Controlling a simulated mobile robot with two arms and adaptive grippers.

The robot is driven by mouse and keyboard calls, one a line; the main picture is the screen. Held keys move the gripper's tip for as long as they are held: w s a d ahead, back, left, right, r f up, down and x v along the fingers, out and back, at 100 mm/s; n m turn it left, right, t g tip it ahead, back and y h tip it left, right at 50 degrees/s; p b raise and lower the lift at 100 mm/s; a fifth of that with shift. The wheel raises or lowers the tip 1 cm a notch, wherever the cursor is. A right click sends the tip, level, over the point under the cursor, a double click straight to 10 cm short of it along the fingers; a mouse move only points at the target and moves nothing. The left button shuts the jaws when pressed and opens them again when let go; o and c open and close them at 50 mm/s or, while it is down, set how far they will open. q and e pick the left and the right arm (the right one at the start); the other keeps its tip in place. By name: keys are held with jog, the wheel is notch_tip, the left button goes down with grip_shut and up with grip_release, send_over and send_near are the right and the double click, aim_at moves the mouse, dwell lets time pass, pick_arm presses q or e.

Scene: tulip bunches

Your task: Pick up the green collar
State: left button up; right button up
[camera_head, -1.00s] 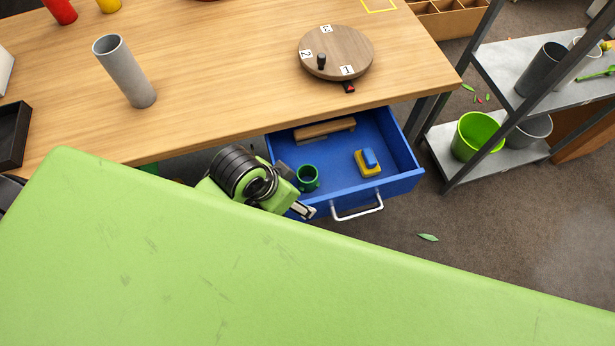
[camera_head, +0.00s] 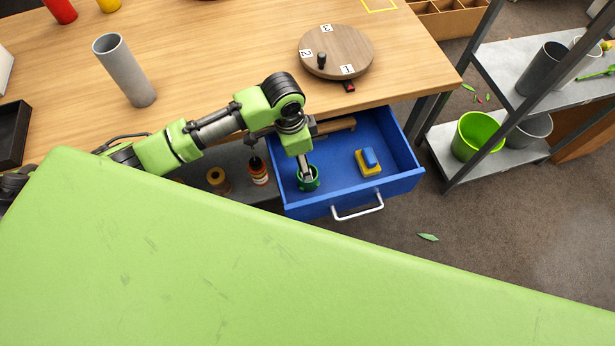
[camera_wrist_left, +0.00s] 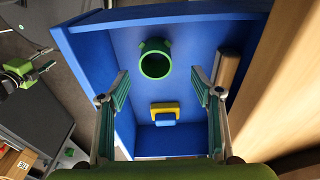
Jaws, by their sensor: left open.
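The green collar (camera_head: 308,184) is a short ring in the left part of the open blue drawer (camera_head: 345,197). My left gripper (camera_head: 305,172) is above it and partly covers it in the head view. In the left wrist view the collar (camera_wrist_left: 155,60) shows whole, with small tabs at its rim. There the left gripper (camera_wrist_left: 161,85) has its fingers wide apart, with nothing between them. The collar appears beyond the fingertips, roughly midway between them. A small green arm end (camera_wrist_left: 25,70) at the left edge looks like my right gripper; its opening is too small to judge.
The drawer also holds a yellow and blue block (camera_head: 368,163) and a brown wooden piece (camera_wrist_left: 228,70) along its back. The wooden table (camera_head: 215,75) overhangs the back. Bottles (camera_head: 258,170) stand left of the drawer.

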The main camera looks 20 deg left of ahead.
pick_arm(q)
jog(key=f, duration=0.4)
jog(key=shift+w+d+f, duration=0.15)
jog(key=shift+d+f, duration=0.15)
jog(key=shift+f, duration=0.1)
jog(key=shift+d+f, duration=0.25)
jog(key=shift+f, duration=1.05)
jog(key=shift+d+f, duration=0.25)
jog(key=shift+f, duration=1.05)
jog(key=c, duration=1)
